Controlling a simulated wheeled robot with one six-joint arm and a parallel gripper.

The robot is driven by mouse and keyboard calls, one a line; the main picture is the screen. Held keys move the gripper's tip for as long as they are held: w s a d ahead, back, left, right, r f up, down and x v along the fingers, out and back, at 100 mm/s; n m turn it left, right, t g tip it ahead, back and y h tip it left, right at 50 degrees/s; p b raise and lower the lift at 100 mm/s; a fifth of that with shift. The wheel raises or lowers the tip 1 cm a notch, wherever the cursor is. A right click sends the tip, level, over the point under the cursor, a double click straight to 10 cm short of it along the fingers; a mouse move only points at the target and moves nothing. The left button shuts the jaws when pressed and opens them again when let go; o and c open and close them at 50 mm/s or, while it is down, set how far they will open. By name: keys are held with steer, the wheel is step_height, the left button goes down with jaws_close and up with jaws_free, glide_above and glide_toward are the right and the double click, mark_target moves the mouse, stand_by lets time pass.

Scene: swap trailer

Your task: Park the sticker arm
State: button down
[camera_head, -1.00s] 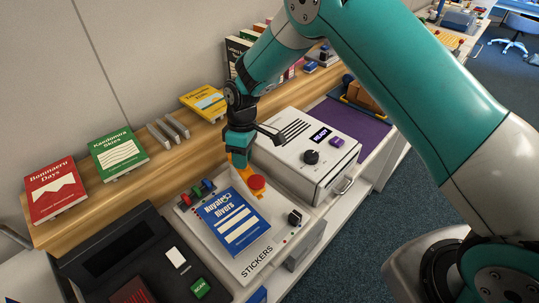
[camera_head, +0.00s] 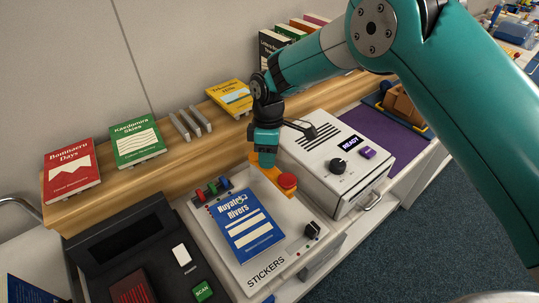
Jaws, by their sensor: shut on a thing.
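A white machine reading READY (camera_head: 330,185) stands close on the right. A black scanner unit (camera_head: 125,235) is at the left. A wooden shelf (camera_head: 80,215) with books (camera_head: 138,143) and grey dividers runs behind. A black knob (camera_head: 312,230) stands on the station's right side.

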steer(key=c, duration=0.9)
jaws_free()
steer(key=shift+o, duration=0.2)
steer(key=shift+r, duration=0.1)
steer(key=v, duration=1.7)
steer(key=shift+r, duration=0.2)
steer(key=s+d+r+m+y, duration=0.1)
steer(key=s+d+r+m, duration=0.2)
steer(key=s+d+r, duration=0.3)
steer(key=s+d+m+t+y, duration=0.1)
steer(key=s+d+m, duration=0.2)
steer(key=s, duration=0.8)
steer(key=s+d+m+t+y, duration=0.1)
steer(key=s+d+m+y, duration=0.1)
steer(key=s+d+m, duration=0.2)
steer(key=s+d, duration=0.3)
steer(key=s, duration=0.5)
steer(key=shift+s+d, duration=0.3)
steer(key=shift+d, duration=0.05)
